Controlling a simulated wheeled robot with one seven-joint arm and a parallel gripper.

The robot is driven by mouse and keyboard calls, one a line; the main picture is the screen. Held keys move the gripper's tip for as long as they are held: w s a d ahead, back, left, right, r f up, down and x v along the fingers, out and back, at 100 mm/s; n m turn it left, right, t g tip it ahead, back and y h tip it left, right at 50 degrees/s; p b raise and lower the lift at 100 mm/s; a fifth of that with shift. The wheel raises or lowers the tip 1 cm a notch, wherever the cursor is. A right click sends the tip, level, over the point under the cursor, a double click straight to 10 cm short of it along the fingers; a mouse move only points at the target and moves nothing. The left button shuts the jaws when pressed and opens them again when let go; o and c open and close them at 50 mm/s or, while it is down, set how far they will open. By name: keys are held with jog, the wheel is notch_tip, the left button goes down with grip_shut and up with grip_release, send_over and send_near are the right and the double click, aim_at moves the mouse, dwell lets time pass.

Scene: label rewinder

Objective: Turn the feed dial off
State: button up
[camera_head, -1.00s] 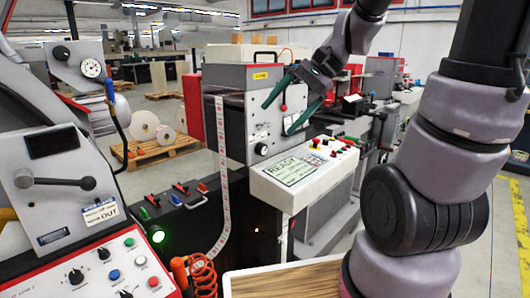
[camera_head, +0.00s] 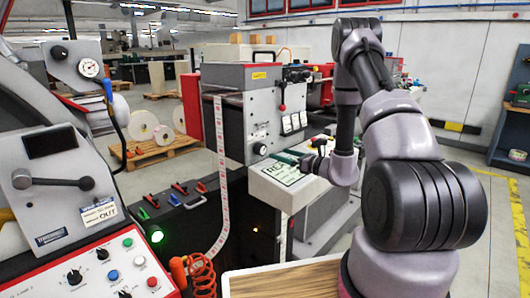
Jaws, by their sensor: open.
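The machine's grey front panel (camera_head: 262,115) is at the middle of the view. A black round dial (camera_head: 260,148) sits low on its left side, with a red-knobbed lever (camera_head: 283,107) above right. I cannot read a label that marks it as the feed dial. Black knobs also show on the lower left control panel (camera_head: 75,277). My gripper (camera_head: 285,160) has teal fingers and is open and empty. It appears over the white console with the READY screen (camera_head: 283,173), right of and slightly below the black dial, apart from it. The gripper and wrist hide part of the console's buttons.
A large grey machine with a lever handle (camera_head: 55,181) stands at the left. A printed label web (camera_head: 220,170) runs down between the machines. An orange coiled hose (camera_head: 202,275) and a wooden-topped surface (camera_head: 290,282) are in front.

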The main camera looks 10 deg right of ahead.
aim_at(263, 150)
jog(key=shift+w+d+f+m+t+h, duration=0.2)
jog(key=shift+d+f, duration=0.1)
jog(key=shift+f, duration=0.15)
jog(key=shift+w+d+f+m+t+h, duration=0.1)
jog(key=shift+d+f+m+h, duration=0.15)
jog(key=shift+f, duration=0.2)
jog(key=x, duration=1)
jog(key=shift+w+a, duration=0.2)
